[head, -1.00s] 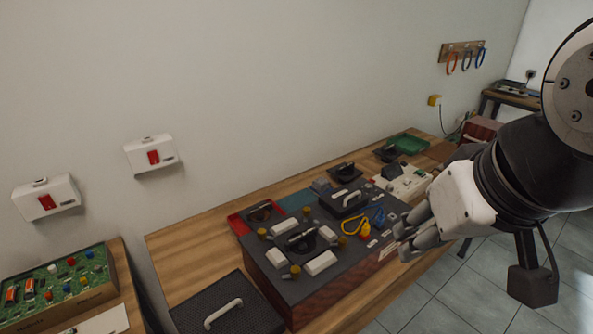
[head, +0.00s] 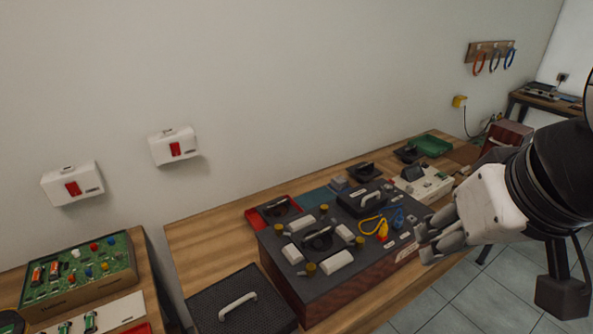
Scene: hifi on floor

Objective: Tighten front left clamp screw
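A dark-topped box with reddish-brown sides (head: 345,287) stands on the wooden bench. On its top are several white blocks (head: 336,263) and several small brass-yellow knobs around a dark round recess with a dark handle (head: 318,238). One knob (head: 310,269) is at the near left corner of this group, another (head: 360,242) at the right. I cannot tell which is the front left clamp screw. My gripper (head: 430,245) is at the right, beside the box's right end and apart from the knobs. Its grey fingers overlap in view, and their gap is unclear.
A black mesh panel with a pale handle (head: 238,305) lies left of the box. A red tray (head: 262,215), a yellow and a blue cable (head: 397,217), a white device (head: 424,184) and a green tray (head: 432,146) are nearby. A circuit board (head: 80,272) is at far left.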

